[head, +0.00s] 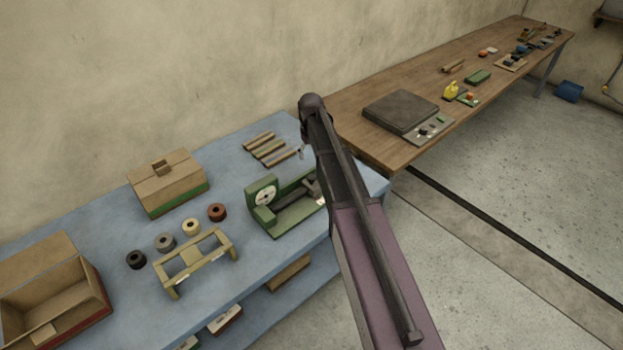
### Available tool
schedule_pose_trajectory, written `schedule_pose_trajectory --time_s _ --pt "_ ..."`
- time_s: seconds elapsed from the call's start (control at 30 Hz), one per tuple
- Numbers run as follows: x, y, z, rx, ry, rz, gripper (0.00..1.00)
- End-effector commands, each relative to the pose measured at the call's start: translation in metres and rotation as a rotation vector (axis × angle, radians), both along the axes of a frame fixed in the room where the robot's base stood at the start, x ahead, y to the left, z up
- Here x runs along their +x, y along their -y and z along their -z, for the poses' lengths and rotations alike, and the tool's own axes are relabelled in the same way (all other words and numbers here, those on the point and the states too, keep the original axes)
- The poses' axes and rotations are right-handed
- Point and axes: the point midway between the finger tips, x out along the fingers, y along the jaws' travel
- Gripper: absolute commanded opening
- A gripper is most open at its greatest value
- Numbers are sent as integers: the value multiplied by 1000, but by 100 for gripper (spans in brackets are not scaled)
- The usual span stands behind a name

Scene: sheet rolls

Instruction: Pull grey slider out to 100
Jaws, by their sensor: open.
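A green device (264,216) with a round white dial (265,196) stands near the right end of the blue bench. A dark grey bar (289,203) runs along its bed from the dial end toward the right. A dark grey block (309,186) sits at the right part of this bar and looks like the slider. My arm crosses in front of the device's right end and hides part of it. I cannot read a scale or the slider's position. My gripper cannot be made out; it seems hidden behind my arm.
The blue bench (110,262) also holds several rolls (191,226), a yellowish frame (205,266), a lidded box (168,185), an open box (50,290) and some strips (270,149). A wooden table (370,85) with a dark slab (400,110) stands behind right.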

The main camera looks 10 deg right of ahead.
Motion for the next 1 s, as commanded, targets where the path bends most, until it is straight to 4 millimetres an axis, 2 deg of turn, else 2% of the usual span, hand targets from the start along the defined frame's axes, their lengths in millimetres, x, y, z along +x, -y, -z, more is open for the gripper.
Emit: schedule_pose_trajectory --time_s 0.03,1.0 --pt "0 0 8 0 0 0 81" --pt "0 0 83 0 0 0 81"
